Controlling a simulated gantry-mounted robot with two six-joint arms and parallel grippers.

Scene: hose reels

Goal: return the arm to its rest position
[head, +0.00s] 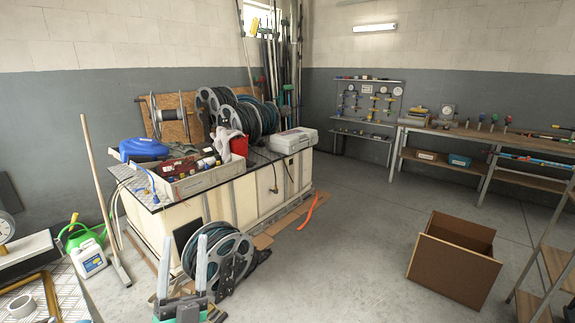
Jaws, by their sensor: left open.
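My left gripper (187,240) shows at the lower left of the head view, its two grey fingers pointing up and spread apart with nothing between them. It appears in front of the bench's near end, just left of a grey hose reel (228,252) with dark hose on the floor. It overlaps part of that reel in the picture; I cannot tell whether they touch. My right gripper is not in view.
The cream bench (245,200) carries several hose reels (245,115), a tray of tools (190,183), a blue container (142,148) and a grey case (292,141). An open brown box (455,265) stands on the right. The floor between is mostly clear.

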